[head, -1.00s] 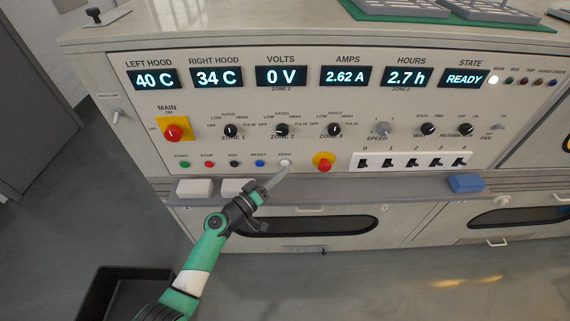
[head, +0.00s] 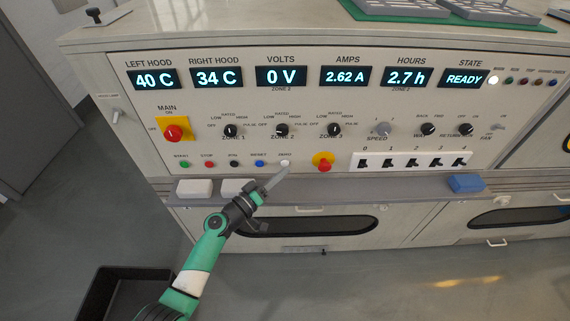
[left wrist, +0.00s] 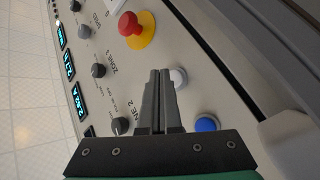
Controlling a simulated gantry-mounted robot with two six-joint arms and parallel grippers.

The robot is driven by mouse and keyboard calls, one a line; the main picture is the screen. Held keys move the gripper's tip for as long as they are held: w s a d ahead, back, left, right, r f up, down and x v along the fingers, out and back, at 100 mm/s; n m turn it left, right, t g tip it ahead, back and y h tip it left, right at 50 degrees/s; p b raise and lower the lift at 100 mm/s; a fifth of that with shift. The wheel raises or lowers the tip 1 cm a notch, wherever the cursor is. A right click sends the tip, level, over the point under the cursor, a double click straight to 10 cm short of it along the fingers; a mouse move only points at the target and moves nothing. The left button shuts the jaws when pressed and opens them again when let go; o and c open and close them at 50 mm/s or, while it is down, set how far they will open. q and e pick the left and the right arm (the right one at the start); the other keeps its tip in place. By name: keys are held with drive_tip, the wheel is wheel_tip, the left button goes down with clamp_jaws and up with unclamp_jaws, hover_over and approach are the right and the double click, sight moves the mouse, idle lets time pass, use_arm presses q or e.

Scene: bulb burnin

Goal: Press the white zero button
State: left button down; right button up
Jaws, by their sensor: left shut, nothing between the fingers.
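The white zero button (head: 285,163) is at the right end of the row of small buttons on the panel. In the left wrist view the white button (left wrist: 179,77) shows just right of the fingertips. My left gripper (head: 284,171) is shut and empty. Its fingertips are at or very near the white button's lower edge in the head view; whether they touch it I cannot tell. They also show in the left wrist view (left wrist: 160,72). My right gripper is not in view.
The blue reset button (head: 260,163) is left of the white one. The red emergency button (head: 324,165) on its yellow plate is to the right. A ledge (head: 340,196) with white blocks and a blue block (head: 466,183) runs below the panel.

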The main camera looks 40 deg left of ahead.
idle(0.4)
use_arm(q)
drive_tip(key=shift+w+a+f+b, duration=0.15)
drive_tip(key=shift+w+a+b, duration=0.05)
drive_tip(key=shift+b, duration=0.2)
drive_tip(key=shift+w+a, duration=0.1)
drive_tip(key=shift+w, duration=0.05)
drive_tip(key=shift+w+a+b, duration=0.25)
drive_tip(key=shift+a+b, duration=0.05)
drive_tip(key=shift+b, duration=0.05)
idle(0.4)
drive_tip(key=shift+s+d, duration=0.1)
drive_tip(key=shift+s+d+p, duration=0.3)
drive_tip(key=shift+s+d, duration=0.2)
idle(0.4)
